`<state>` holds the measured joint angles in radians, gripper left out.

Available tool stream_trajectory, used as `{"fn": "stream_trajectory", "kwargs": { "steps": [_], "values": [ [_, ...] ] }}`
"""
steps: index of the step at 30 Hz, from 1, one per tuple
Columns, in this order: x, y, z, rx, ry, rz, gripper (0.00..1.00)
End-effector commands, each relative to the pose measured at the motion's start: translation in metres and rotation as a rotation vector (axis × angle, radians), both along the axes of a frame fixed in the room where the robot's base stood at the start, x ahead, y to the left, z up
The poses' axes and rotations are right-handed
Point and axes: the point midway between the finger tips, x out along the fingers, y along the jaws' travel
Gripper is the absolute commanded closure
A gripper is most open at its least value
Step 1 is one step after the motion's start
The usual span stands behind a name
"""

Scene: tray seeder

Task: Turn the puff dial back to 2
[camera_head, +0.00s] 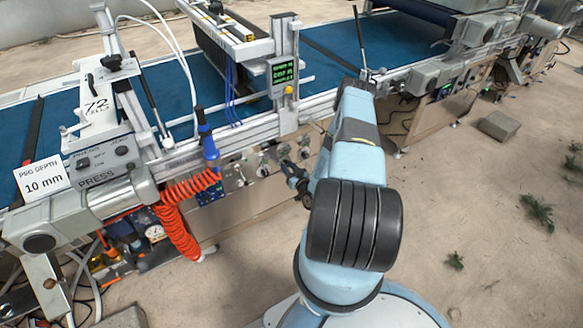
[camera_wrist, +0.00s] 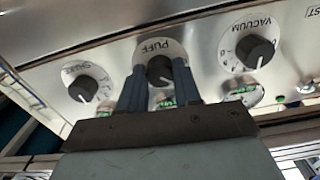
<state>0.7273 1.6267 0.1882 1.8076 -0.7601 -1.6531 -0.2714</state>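The puff dial (camera_wrist: 160,70) shows in the wrist view as a dark knob on a white round plate marked PUFF, on a grey metal panel. My gripper (camera_wrist: 160,66) is at this dial, with one finger on each side of the knob. The fingers stand apart, and I cannot make out firm contact with the knob. The fingers and gripper body hide the plate's lower part and most of its scale, so the setting cannot be read. In the head view my gripper (camera_head: 292,176) is at the machine's front panel, partly hidden by my arm.
The vacuum dial (camera_wrist: 255,52) is close on the right and another dial (camera_wrist: 83,88) on the left. Green displays sit under the dials. In the head view, a coiled orange hose (camera_head: 178,222) hangs left of the panel. Open floor lies to the right.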

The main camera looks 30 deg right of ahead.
Motion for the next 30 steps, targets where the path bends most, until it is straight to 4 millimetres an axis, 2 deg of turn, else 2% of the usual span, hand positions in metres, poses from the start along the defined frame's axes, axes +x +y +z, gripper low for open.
{"fn": "stream_trajectory", "kwargs": {
  "steps": [1,8,14,24,30],
  "values": [
    [-0.0001,-0.0001,0.0000,0.000,0.000,0.000,0.75],
    [-0.0003,-0.0004,0.0000,0.000,0.000,-0.001,0.97],
    [-0.0007,-0.0010,-0.0003,0.054,0.002,-0.002,0.97],
    [-0.0010,-0.0012,-0.0003,0.292,0.011,-0.003,0.97],
    [-0.0009,-0.0015,-0.0003,0.309,0.011,-0.003,0.97]
  ]
}}
